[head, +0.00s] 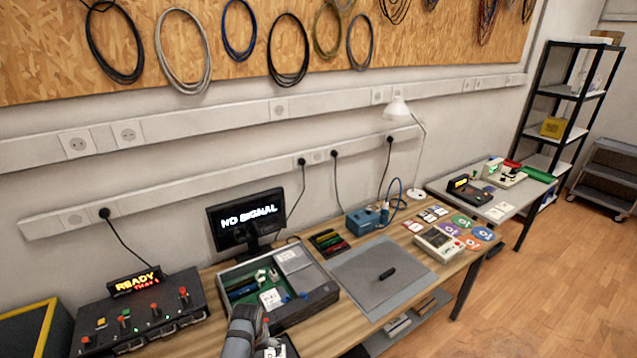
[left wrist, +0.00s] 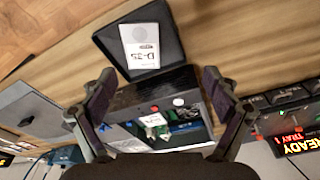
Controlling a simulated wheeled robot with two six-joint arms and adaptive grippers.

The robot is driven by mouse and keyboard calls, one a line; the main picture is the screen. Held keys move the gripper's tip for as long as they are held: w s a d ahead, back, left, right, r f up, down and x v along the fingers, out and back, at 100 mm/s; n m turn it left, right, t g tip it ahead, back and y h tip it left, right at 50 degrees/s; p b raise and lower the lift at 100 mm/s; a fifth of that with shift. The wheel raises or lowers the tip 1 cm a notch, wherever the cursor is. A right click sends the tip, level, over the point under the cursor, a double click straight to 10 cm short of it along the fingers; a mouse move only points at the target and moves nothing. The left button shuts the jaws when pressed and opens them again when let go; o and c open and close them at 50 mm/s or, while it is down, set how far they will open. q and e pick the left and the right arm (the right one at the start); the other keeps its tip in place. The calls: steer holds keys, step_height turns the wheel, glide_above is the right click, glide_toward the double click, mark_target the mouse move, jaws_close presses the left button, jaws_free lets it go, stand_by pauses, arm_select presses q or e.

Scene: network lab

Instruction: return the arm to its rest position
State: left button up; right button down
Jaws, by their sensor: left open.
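My left arm comes in at the bottom of the head view, its gripper (head: 262,330) at the near edge of the workbench. In the left wrist view the left gripper (left wrist: 158,82) has its two fingers spread wide, with nothing held between them. Beyond the fingers lie a grey parts box (head: 325,295) with several compartments and, beside it, a black tray (left wrist: 105,42) with a white label card (left wrist: 140,45). The box also shows in the left wrist view (left wrist: 150,92). My right gripper is in neither view.
A READY panel (head: 140,325) with red knobs stands at the left. A grey mat (head: 365,265) holds a small black cylinder (head: 387,274). A tester (head: 438,243) and a lamp (head: 398,108) are farther right. Open floor lies at the right.

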arm_select(q)
steer(key=s+a+r+m+t, duration=0.1)
steer(key=s+a+r+m, duration=0.15)
steer(key=s+r, duration=0.55)
steer(key=s+a+r+m+t, duration=0.1)
steer(key=s+a+r, duration=0.3)
steer(key=s, duration=0.8)
steer(key=s+a+f+g+b, duration=0.15)
steer(key=f+b, duration=0.25)
steer(key=f, duration=1.3)
steer(key=s+f+b, duration=0.2)
steer(key=f+b, duration=0.2)
steer(key=f, duration=1.4)
steer(key=s+a+f+g+b, duration=0.1)
steer(key=s+f+b, duration=0.4)
steer(key=s+f, duration=1.2)
step_height(320, 180, down, 3)
steer(key=shift+s+a+r+n, duration=0.2)
steer(key=shift+s+n, duration=0.1)
steer(key=shift+n, duration=0.15)
